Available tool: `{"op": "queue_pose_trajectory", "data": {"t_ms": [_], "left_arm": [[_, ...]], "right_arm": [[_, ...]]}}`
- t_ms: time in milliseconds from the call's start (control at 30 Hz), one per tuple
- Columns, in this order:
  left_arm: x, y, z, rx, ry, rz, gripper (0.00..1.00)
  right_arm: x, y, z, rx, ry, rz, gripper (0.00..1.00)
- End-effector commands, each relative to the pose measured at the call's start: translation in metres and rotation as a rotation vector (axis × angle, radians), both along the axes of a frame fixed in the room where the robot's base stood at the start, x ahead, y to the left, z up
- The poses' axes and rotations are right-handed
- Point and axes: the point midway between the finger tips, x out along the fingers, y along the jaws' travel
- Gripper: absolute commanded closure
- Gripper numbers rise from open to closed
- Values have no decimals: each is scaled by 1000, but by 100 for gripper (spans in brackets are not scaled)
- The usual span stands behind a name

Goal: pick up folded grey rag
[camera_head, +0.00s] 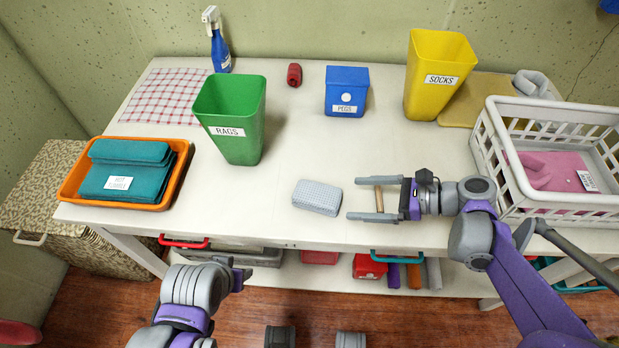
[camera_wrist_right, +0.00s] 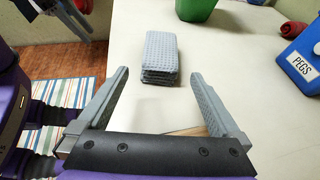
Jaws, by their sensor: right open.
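The folded grey rag (camera_head: 317,197) lies flat on the white table near its front edge, as a small layered stack with a waffle texture. In the right wrist view the rag (camera_wrist_right: 160,55) sits ahead of the fingertips, roughly centred between them. My right gripper (camera_head: 354,198) is open just to the right of the rag, its fingers pointing left toward it, with nothing held. It also shows open in the wrist view (camera_wrist_right: 160,76). A thin tan wooden piece (camera_head: 378,198) shows between the fingers near the palm.
A green RAGS bin (camera_head: 233,140) stands behind left, a blue PEGS box (camera_head: 346,84) and yellow SOCKS bin (camera_head: 425,97) behind. A white basket (camera_head: 495,165) stands right. An orange tray (camera_head: 122,205) with teal cloths stands left. The table around the rag is clear.

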Motion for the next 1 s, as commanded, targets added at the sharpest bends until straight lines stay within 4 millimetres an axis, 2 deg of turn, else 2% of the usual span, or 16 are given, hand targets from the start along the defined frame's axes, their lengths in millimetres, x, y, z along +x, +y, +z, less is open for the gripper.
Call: {"op": "queue_pose_trajectory", "data": {"t_ms": [67, 333, 567, 800, 1000], "left_arm": [[0, 0, -2, 0, 1, 0, 50], [0, 0, -7, 0, 3, 0, 50], [0, 0, -10, 0, 3, 0, 50], [0, 0, -16, 0, 6, 0, 50], [0, 0, -17, 0, 6, 0, 50]], "right_arm": [[2, 3, -2, 11, 9, -2, 0], [10, 40, -17, 13, 10, -1, 0], [13, 57, -24, 12, 9, -1, 0], [20, 89, -38, 12, 8, 0, 0], [23, 98, -41, 11, 8, -3, 0]]}}
